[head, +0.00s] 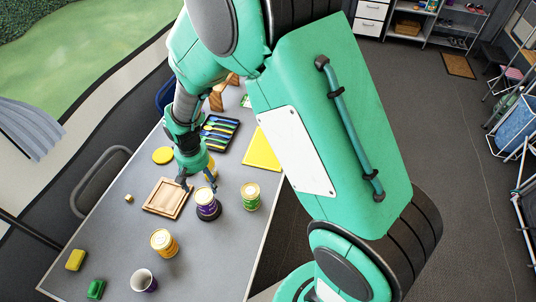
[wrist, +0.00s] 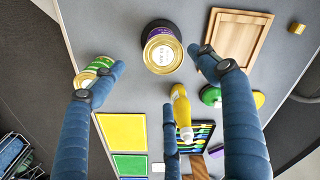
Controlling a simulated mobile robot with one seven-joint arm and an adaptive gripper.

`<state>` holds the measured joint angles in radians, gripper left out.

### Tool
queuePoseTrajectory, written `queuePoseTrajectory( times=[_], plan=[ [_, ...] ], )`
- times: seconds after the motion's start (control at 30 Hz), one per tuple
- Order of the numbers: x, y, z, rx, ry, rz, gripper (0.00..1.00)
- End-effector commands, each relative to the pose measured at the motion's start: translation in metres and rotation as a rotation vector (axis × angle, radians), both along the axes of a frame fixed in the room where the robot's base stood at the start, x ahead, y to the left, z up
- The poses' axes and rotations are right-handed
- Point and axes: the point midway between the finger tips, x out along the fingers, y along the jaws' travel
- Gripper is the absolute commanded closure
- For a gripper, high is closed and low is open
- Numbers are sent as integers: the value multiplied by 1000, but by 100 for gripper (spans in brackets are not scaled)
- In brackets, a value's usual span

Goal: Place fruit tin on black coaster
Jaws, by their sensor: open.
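A tin with a purple label and gold lid (head: 207,198) stands upright on the black coaster (head: 209,216). In the wrist view the tin's gold lid (wrist: 163,54) faces me, and the black coaster (wrist: 156,25) shows behind it. A green-labelled tin (head: 250,197) stands to its right, and a yellow-labelled tin (head: 164,243) stands nearer the front. I cannot read the labels well enough to tell which one is fruit. My gripper (head: 197,186) is open and empty above the table, just behind the purple tin. The wrist view shows its spread fingers (wrist: 160,78).
A square wooden tray (head: 165,198) lies left of the purple tin. A yellow bottle (wrist: 181,105) stands close to my fingers. A cutlery tray (head: 219,134) and yellow sheet (head: 263,150) lie farther back. A mug (head: 143,280) and sponges (head: 76,260) are at the front.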

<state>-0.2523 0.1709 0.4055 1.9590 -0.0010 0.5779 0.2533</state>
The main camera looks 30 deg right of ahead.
Motion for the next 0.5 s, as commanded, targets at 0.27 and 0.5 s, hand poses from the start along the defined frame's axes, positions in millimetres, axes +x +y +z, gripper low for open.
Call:
queuePoseTrajectory(
  times=[0.27, 0.5],
  plan=[
    [-15, -28, 89, 16, -80, -2, 26],
    [-44, -55, 162, 24, -153, -1, 26]
  ],
)
